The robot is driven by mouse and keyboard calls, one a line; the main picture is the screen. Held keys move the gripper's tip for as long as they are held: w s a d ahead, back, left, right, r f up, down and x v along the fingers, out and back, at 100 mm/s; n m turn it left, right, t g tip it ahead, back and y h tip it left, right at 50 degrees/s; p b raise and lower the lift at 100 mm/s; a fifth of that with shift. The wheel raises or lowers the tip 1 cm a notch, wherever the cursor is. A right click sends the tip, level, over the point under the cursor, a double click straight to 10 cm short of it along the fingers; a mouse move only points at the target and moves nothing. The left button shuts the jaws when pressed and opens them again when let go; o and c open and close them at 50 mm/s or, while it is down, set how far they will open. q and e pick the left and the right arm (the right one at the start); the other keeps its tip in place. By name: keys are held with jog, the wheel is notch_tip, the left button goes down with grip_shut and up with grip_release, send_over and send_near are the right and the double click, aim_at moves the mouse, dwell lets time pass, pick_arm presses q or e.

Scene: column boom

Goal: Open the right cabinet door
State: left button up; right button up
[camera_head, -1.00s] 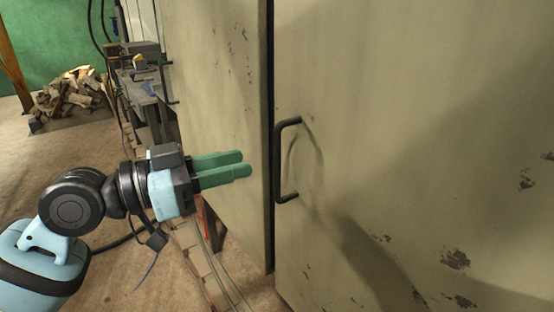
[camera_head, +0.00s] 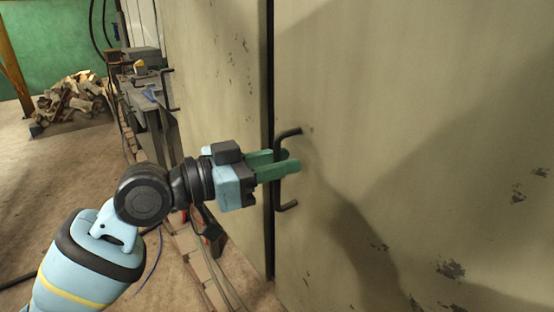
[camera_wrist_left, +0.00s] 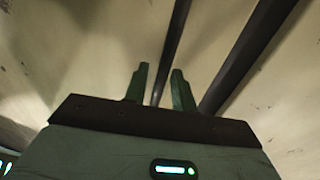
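The right cabinet door (camera_head: 430,130) is a large beige panel with chipped paint, shut against the dark seam (camera_head: 270,60). Its dark bar handle (camera_head: 287,206) stands upright near the seam. My left gripper (camera_head: 293,159) has green fingers, is open, and overlaps the middle of the handle in the head view, hiding part of it. In the left wrist view, a gap shows between the fingertips (camera_wrist_left: 160,85). A thin dark line runs between them, and a thicker dark bar (camera_wrist_left: 248,50), apparently the handle, lies just right of the right finger. I cannot tell whether they touch. My right gripper is not in view.
The left cabinet door (camera_head: 215,80) is also shut. A grey workbench (camera_head: 150,95) with items on it stands beyond the cabinet. A woodpile (camera_head: 75,100) lies at the back left. Cables run along the floor by the cabinet.

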pick_arm(q)
jog(key=shift+c, duration=0.3)
grip_shut()
jog(key=shift+a, duration=0.1)
